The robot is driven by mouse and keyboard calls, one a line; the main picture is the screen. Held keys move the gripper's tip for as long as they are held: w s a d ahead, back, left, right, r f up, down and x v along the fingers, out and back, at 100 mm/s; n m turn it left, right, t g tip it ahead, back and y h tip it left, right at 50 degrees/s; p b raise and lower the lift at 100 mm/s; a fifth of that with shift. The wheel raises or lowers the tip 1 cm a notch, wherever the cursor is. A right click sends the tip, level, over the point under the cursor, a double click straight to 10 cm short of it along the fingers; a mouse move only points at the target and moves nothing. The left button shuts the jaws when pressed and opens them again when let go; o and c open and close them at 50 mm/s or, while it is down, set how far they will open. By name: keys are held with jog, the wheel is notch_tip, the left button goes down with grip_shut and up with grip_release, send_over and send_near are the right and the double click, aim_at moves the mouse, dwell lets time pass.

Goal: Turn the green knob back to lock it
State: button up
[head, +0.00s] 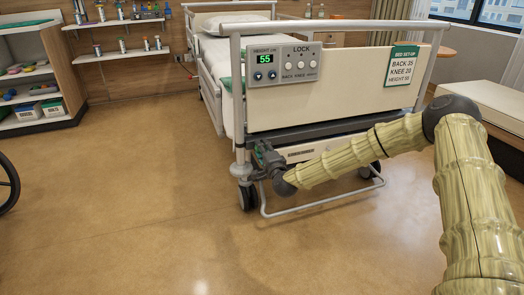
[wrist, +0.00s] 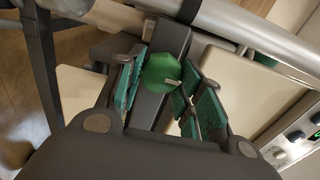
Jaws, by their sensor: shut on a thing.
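The green knob (wrist: 161,72) shows in the wrist view as a faceted disc with a short white mark that points to the right. It sits on a dark bracket (wrist: 172,38) below a pale bed tube. My gripper (wrist: 158,92) has its green-padded fingers on either side of the knob and is shut on it. In the head view my gripper (head: 266,158) is at the near left corner of the bed's foot end, low by the post. There the gripper hides the knob, and I cannot make it out.
The bed's footboard (head: 345,85) carries a control panel (head: 280,64) reading 55 and a card (head: 402,65) with back, knee and height values. A caster (head: 247,195) and a low bar (head: 318,208) are close below my gripper. The floor (head: 140,190) to the left is clear.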

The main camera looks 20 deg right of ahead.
dwell(0.3)
jog(key=o, duration=1)
jog(key=s, duration=1.2)
jog(key=shift+d, duration=0.25)
